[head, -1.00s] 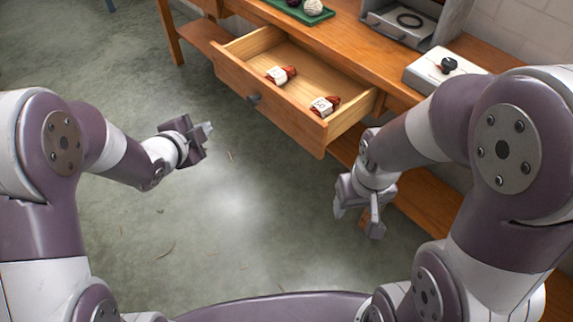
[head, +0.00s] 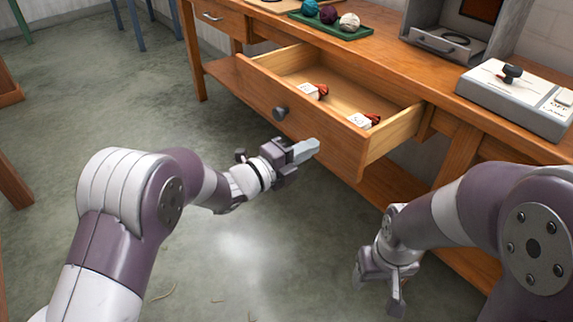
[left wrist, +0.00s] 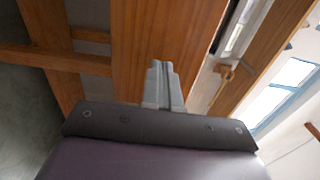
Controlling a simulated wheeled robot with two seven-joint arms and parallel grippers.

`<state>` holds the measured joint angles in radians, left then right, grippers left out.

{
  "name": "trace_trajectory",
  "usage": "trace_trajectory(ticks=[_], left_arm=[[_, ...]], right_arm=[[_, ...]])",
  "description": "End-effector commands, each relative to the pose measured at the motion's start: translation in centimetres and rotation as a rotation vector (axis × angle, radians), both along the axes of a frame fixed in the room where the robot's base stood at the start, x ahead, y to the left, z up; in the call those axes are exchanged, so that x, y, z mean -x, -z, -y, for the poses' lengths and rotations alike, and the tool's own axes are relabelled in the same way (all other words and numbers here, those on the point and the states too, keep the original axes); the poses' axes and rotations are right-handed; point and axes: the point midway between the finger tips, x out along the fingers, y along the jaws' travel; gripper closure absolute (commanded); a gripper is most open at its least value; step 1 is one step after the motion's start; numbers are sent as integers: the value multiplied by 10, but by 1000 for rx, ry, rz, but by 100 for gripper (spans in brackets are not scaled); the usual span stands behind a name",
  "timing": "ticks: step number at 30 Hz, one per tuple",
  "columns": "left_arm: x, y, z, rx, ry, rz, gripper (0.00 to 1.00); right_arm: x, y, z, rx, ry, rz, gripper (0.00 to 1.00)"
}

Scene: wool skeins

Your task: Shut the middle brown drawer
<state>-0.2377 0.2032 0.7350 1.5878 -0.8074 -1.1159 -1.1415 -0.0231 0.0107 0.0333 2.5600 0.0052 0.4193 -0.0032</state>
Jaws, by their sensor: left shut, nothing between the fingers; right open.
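The middle brown drawer (head: 300,128) stands pulled out of the wooden bench, with a dark round knob (head: 280,113) on its front. Two red skeins with white labels lie inside, one toward the back left (head: 313,90) and one toward the right (head: 364,120). My left gripper (head: 312,147) is shut and empty, close in front of the drawer front, right of and below the knob; whether it touches is unclear. In the left wrist view its fingers (left wrist: 163,84) point at a brown wood panel (left wrist: 165,40). My right gripper (head: 380,285) is open and empty, low in front of the bench's right part.
A green tray (head: 350,36) with several yarn balls sits on the bench top. A grey box with a black knob (head: 512,73) and a grey metal unit (head: 425,45) stand to its right. A lower shelf (head: 395,183) runs under the drawer.

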Motion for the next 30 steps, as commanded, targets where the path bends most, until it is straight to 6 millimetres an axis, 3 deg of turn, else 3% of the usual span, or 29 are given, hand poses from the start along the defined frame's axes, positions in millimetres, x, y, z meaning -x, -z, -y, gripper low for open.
trace_trajectory(ticks=[7,23,30], left_arm=[[-16,2,21,0,-1,-1,100],[-20,0,27,1,0,0,100],[-40,2,55,1,0,1,100]], right_arm=[[0,11,0,0,0,0,37],[0,12,0,0,0,0,37],[0,17,0,0,0,0,37]])
